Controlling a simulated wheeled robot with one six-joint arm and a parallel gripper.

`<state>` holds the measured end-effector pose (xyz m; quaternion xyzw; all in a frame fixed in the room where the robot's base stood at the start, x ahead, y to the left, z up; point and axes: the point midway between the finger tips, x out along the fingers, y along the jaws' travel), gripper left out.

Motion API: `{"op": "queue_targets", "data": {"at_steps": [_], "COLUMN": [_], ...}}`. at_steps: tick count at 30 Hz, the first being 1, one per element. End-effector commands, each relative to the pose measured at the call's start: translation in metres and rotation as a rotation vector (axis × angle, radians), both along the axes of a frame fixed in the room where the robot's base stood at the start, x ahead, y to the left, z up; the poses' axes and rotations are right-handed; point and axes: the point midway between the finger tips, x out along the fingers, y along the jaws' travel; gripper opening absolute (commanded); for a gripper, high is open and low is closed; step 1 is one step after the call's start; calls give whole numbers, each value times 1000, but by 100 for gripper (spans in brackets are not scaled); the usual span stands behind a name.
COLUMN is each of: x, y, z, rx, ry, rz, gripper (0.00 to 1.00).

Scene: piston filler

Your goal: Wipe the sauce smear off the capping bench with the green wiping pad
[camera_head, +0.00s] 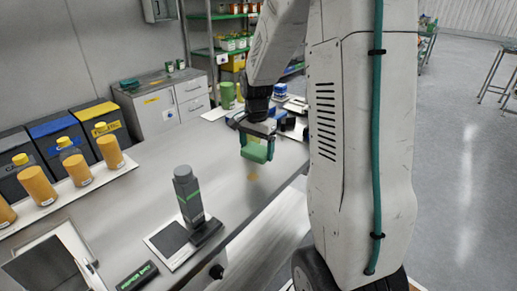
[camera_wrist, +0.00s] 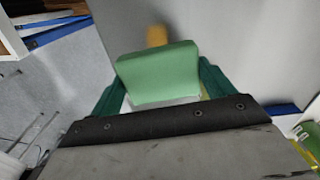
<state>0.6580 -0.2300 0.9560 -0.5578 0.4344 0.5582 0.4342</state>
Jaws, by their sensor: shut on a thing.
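My gripper (camera_head: 257,140) is shut on the green wiping pad (camera_head: 255,152) and holds it above the bench top. The pad also shows between the green fingers in the wrist view (camera_wrist: 158,72). The sauce smear (camera_head: 252,177) is a small orange-yellow patch on the grey capping bench (camera_head: 150,200), just below the pad in the head view. In the wrist view the smear (camera_wrist: 156,35) shows just beyond the pad's far edge, partly hidden by it. A gap shows between pad and bench.
A grey upright device (camera_head: 188,195) stands on the bench, left of the smear. Several orange-filled bottles (camera_head: 79,170) stand on a strip at the left. A green cylinder (camera_head: 227,95) and other items stand behind my gripper. The bench around the smear is clear.

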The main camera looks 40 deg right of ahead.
Motion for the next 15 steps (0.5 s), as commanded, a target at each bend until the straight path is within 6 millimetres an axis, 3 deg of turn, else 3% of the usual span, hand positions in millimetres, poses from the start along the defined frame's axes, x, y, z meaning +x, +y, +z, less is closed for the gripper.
{"op": "queue_targets", "data": {"at_steps": [15], "x": [-1], "y": [-1], "z": [-47], "rx": [1], "ry": [2], "rz": [-1], "gripper": [60]}}
